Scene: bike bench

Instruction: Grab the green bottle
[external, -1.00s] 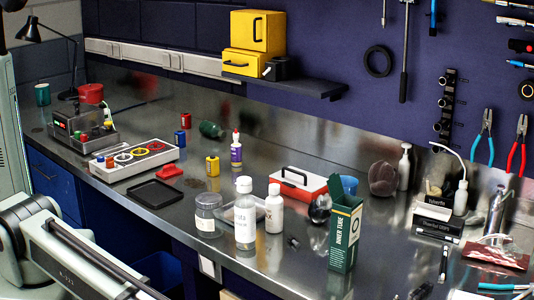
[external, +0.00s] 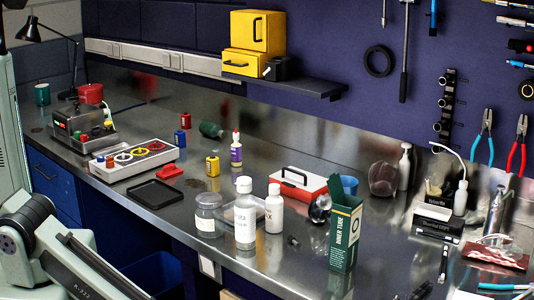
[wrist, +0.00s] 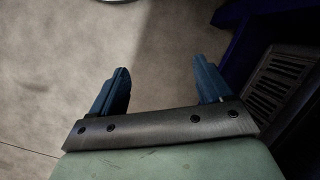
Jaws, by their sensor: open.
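A dark green bottle (external: 211,130) lies on its side towards the back of the metal bench in the external view, near the wall. It does not show in the wrist view. My gripper (wrist: 161,72) shows in the wrist view with its two blue fingers wide apart and nothing between them. It is over a plain grey-brown floor, away from the bench top. The external view shows only part of my arm at the lower left, and my gripper is out of that picture.
A purple-labelled bottle (external: 236,150), a yellow can (external: 212,167) and a blue-red can (external: 185,121) stand near the green bottle. White bottles (external: 244,215) and a green box (external: 345,235) stand nearer the front edge.

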